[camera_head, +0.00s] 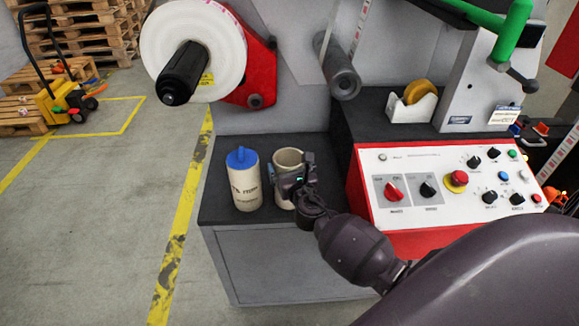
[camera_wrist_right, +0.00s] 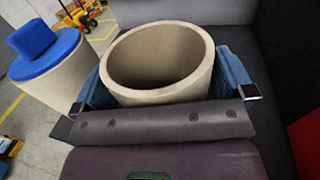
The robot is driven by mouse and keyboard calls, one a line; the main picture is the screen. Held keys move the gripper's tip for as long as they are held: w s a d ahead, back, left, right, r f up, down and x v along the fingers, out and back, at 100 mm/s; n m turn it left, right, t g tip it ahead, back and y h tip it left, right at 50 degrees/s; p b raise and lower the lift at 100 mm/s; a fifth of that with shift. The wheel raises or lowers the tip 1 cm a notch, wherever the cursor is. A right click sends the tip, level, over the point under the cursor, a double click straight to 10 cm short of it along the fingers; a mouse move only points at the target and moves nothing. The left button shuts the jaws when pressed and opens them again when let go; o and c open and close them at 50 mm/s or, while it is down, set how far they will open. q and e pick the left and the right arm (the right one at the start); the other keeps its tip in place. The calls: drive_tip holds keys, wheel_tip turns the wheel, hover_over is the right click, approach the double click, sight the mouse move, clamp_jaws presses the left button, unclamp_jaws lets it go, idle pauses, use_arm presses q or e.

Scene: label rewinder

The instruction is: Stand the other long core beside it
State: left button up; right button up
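A beige, open-topped hollow core (camera_head: 288,160) stands upright on the dark shelf of the grey cabinet (camera_head: 240,214). My right gripper (camera_head: 290,184) is at it, coming in from the right and front, and covers part of its side. In the right wrist view the core's round mouth (camera_wrist_right: 158,62) faces up, empty. Blue finger pads lie against both its left and right sides, so the gripper looks shut on it. The core's base is mostly hidden. I cannot make out a second long core. My left gripper is not in view.
A cream bottle with a blue cap (camera_head: 243,180) stands close to the core's left. The red-edged control panel (camera_head: 450,184) rises to the right. Above hang a white label roll (camera_head: 224,50) on a black spindle and a grey roller (camera_head: 341,74).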

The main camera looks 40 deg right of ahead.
drive_tip(key=shift+r, duration=0.1)
drive_tip(key=shift+r, duration=0.2)
drive_tip(key=v, duration=1.2)
drive_tip(key=shift+p, duration=0.35)
drive_tip(key=s+a+f+m+g+y, duration=0.2)
drive_tip(key=s+f+m+y, duration=0.1)
drive_tip(key=m, duration=1.2)
drive_tip(key=s+a+f+m+g+y, duration=0.2)
drive_tip(key=s+f+m, duration=0.4)
drive_tip(key=m, duration=0.9)
drive_tip(key=shift+s+a+f+g+y, duration=0.2)
drive_tip(key=shift+s+a+g+y, duration=0.2)
drive_tip(key=shift+s+a, duration=0.65)
drive_tip(key=shift+m+g, duration=0.7)
drive_tip(key=s+f, duration=0.1)
drive_tip(key=s, duration=0.1)
drive_tip(key=s+f, duration=0.1)
drive_tip(key=s, duration=0.1)
drive_tip(key=s+f, duration=0.1)
drive_tip(key=s, duration=0.1)
drive_tip(key=shift+s+d, duration=0.35)
drive_tip(key=shift+s, duration=0.05)
drive_tip(key=shift+c, duration=0.2)
